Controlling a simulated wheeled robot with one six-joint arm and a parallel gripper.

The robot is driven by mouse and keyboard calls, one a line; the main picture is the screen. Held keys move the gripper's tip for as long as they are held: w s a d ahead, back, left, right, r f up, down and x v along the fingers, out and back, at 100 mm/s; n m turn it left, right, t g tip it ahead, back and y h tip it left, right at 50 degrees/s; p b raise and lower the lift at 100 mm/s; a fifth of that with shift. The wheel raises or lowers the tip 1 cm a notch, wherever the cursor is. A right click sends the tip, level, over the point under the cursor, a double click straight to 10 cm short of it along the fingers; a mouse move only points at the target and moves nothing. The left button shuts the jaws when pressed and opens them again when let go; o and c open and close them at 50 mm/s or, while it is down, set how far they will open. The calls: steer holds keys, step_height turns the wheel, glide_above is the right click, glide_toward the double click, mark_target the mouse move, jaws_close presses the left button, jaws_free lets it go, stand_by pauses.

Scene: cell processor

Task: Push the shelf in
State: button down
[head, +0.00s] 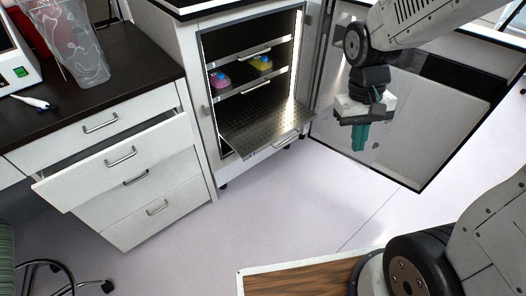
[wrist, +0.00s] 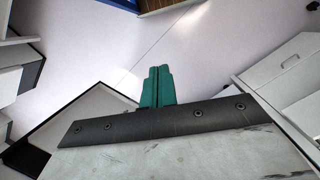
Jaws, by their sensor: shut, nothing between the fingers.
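The pulled-out shelf (head: 268,122) is a perforated metal tray with a front handle (head: 287,139). It sticks out of the lower part of the open, lit cabinet (head: 187,62) in the head view. My gripper (head: 360,140) has green fingers pointing down, to the right of the shelf and apart from it, in front of the open door. In the wrist view the green fingers (wrist: 157,87) are together with nothing between them. The shelf cannot be made out with certainty in the wrist view.
An upper shelf holds a pink item (head: 219,80) and a yellow item (head: 262,63). A drawer (head: 115,160) sticks out at left. Floor (head: 270,210) in front is clear.

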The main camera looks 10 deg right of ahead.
steer(key=w+f+m, duration=0.1)
steer(key=w+f, duration=0.6)
steer(key=f, duration=0.3)
steer(key=m+t+y, duration=0.5)
steer(key=m+t, duration=0.6)
glide_toward(258, 151)
steer(key=x, duration=0.6)
steer(key=shift+w+d, duration=0.15)
steer(key=shift+d, duration=0.05)
